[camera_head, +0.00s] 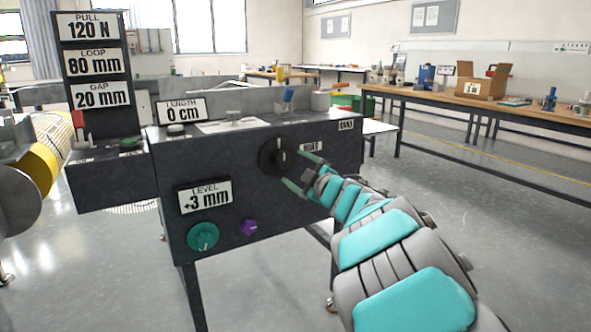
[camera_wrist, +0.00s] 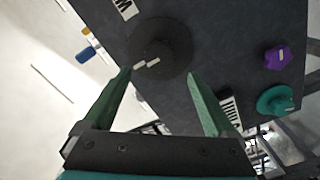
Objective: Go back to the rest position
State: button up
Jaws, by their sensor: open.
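My gripper (camera_head: 300,173) is open in front of the dark control cabinet (camera_head: 240,205), close to a black round knob (camera_head: 273,157) with a white mark. In the wrist view my two green fingers (camera_wrist: 160,88) are spread apart, and the black knob (camera_wrist: 162,50) shows between and just beyond their tips. Nothing is held between the fingers. Whether a fingertip touches the knob I cannot tell. My arm reaches in from the lower right of the head view.
The cabinet carries a green knob (camera_head: 203,237), a purple knob (camera_head: 249,227) and a level display (camera_head: 205,196) reading +3 mm. A length display (camera_head: 181,110) reads 0 cm. A yellow roll (camera_head: 47,165) is at the left. A long workbench (camera_head: 500,112) stands at the right, with open floor before it.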

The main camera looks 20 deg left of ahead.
jog(key=w+d+r+m+t+h, duration=0.15)
jog(key=d+m+h, duration=0.3)
jog(key=d, duration=0.65)
jog(key=w+d+m+t+h, duration=0.2)
jog(key=d+m+t+h, duration=0.3)
jog(key=d, duration=0.7)
jog(key=s+d+f+m+g+h, duration=0.35)
jog(key=s+d, duration=0.25)
jog(key=d, duration=0.3)
jog(key=s+d+f+m+g+h, duration=0.3)
jog(key=s+d+h, duration=0.15)
jog(key=d, duration=0.45)
jog(key=s+d+f+m+g+p, duration=0.1)
jog(key=s+d+f+m+g, duration=0.3)
jog(key=s, duration=0.6)
jog(key=s+d+f+g, duration=0.1)
jog(key=s+f+g, duration=0.2)
jog(key=s+f, duration=0.5)
jog(key=s+a+f+g+y, duration=0.1)
jog(key=s+a+g+y, duration=0.1)
jog(key=s, duration=1)
jog(key=s+a+f+g+y, duration=0.1)
jog(key=s+a+g, duration=0.3)
jog(key=s, duration=0.9)
jog(key=shift+s+f+m+y+p, duration=0.15)
jog(key=shift+f+m+y+p, duration=0.25)
jog(key=shift+f, duration=0.3)
